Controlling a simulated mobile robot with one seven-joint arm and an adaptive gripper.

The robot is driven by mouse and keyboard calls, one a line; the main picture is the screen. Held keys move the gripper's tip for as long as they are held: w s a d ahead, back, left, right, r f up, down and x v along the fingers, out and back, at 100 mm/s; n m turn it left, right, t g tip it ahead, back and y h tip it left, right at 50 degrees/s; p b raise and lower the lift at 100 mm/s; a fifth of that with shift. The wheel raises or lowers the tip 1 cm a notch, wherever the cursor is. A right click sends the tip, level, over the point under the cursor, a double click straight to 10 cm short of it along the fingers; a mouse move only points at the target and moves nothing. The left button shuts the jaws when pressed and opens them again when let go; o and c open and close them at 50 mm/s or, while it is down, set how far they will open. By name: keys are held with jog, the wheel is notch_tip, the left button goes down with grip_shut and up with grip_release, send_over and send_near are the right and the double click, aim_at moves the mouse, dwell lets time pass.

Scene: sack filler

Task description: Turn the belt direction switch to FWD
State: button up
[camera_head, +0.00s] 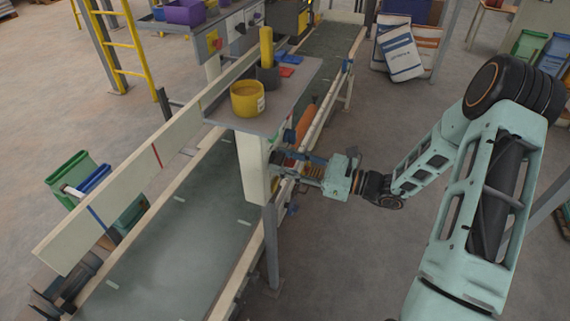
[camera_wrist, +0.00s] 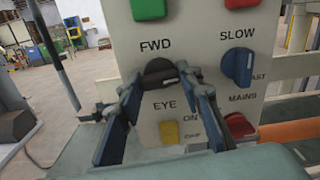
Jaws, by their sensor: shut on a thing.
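The belt direction switch is a black knob (camera_wrist: 160,70) just under the label FWD on a pale control panel (camera_wrist: 190,30) in the wrist view. A light mark on the knob points to the right and slightly down, not up at FWD. My gripper (camera_wrist: 165,80) has its dark blue fingers on either side of the knob, shut on it. The fingers hide the knob's sides and any label beside it. In the head view my gripper (camera_head: 285,158) reaches the right side of the pale control post (camera_head: 254,170); the knob is hidden there.
A blue knob (camera_wrist: 238,66) under SLOW, a red MAINS control (camera_wrist: 240,126), a yellow EYE switch (camera_wrist: 169,132) and green (camera_wrist: 149,8) and red buttons sit close around. A shelf (camera_head: 225,112) with a yellow tub (camera_head: 247,99) tops the post. The belt (camera_head: 185,235) runs alongside.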

jog(key=n+b, duration=1.6)
jog(key=b, duration=0.4)
jog(key=shift+f+n, duration=0.1)
jog(key=shift+n, duration=0.2)
jog(key=o, duration=1.2)
jog(key=shift+c, duration=0.2)
jog(key=shift+d, duration=0.1)
jog(key=v, duration=1.2)
